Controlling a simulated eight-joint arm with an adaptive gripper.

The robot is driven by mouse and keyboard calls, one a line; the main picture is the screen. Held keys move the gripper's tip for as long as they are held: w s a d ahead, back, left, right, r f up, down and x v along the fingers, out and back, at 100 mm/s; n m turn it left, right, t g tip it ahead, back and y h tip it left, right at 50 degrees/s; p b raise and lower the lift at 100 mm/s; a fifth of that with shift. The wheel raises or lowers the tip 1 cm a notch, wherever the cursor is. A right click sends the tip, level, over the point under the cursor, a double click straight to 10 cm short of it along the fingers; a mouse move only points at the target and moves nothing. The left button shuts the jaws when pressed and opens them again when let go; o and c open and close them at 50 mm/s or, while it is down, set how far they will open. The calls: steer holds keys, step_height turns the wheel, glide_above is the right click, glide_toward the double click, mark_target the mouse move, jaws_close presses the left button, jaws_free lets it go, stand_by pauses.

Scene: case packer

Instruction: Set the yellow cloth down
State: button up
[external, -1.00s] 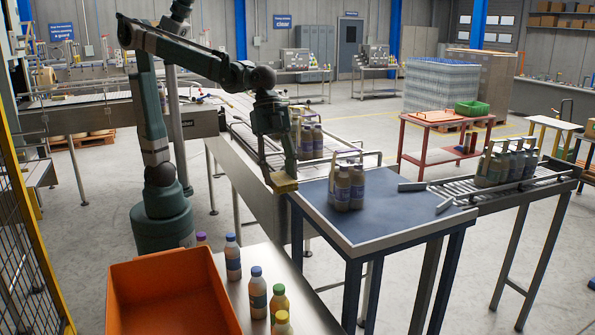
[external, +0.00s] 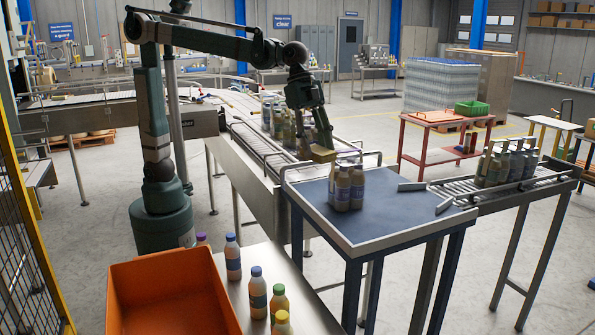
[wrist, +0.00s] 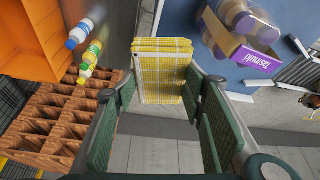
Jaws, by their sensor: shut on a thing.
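The yellow cloth (wrist: 162,78) is a folded, checked stack in the wrist view. My gripper (wrist: 160,92) is shut on it, with one finger at each side. In the external view my gripper (external: 324,142) hangs near the back left of the blue-topped table (external: 395,215). The cloth (external: 322,154) shows there as a small tan-yellow piece, behind the carton of bottles (external: 345,188). The cloth looks held off the surface, but I cannot tell its exact height. The carton partly blocks the view below it.
An orange bin (external: 170,295) and several capped bottles (external: 257,290) stand at the front left. A conveyor (external: 255,150) with bottles runs behind the table. Metal guide pieces (external: 412,186) lie on the table's right side, before the roller conveyor (external: 505,180). The table's front is clear.

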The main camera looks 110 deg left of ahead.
steer(key=w+a+n+y+p, duration=0.15)
steer(key=w+a, duration=0.35)
steer(key=a, duration=0.8)
steer(key=w+a+f+n+p, duration=0.1)
steer(key=w+a+n+p, duration=0.2)
steer(key=a, duration=1)
steer(key=w+a+n+y+p, duration=0.15)
steer(key=w+a, duration=0.45)
steer(key=a, duration=0.7)
step_height(320, 180, down, 11)
steer(key=shift+s+t+h+b, duration=0.25)
steer(key=shift+t+h+b, duration=0.05)
steer(key=shift+f, duration=0.15)
steer(key=shift+f, duration=2.8)
steer(key=shift+f, duration=0.1)
steer(key=shift+f, duration=2)
steer(key=shift+f, duration=0.15)
